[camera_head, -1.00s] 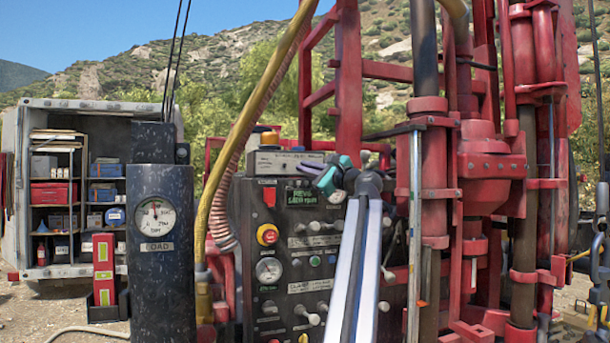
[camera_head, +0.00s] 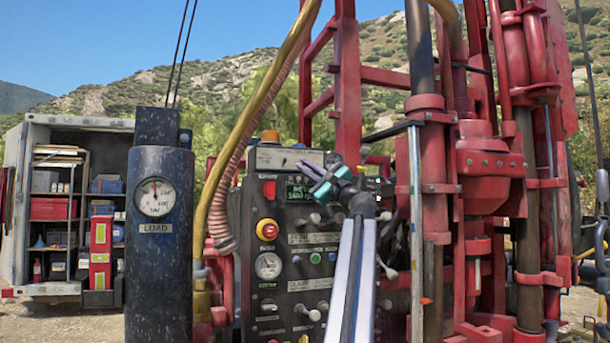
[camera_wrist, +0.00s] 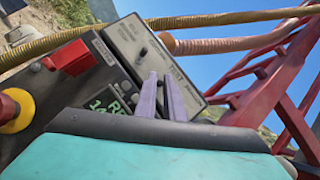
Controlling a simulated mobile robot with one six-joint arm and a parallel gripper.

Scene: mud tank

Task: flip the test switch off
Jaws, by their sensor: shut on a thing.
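A pale grey box (camera_head: 285,158) stands on top of the dark control panel. It shows close up in the wrist view (camera_wrist: 135,40), with lettering and a small dark knob on its face. My gripper (camera_head: 302,166), with a teal body and pale purple fingers, reaches to the right part of this box from the front right. In the wrist view its fingers (camera_wrist: 160,78) point at the box face, close together at the tips. The test switch seems to be the small part between the tips; the fingers hide it, so I cannot see its position.
A red and yellow stop button (camera_head: 267,229), a gauge (camera_head: 268,266) and several levers are on the panel below. A yellow hose (camera_head: 245,130) passes left of the box. Red mast framework (camera_head: 345,85) rises behind and to the right. A dark load cylinder (camera_head: 160,260) stands at left.

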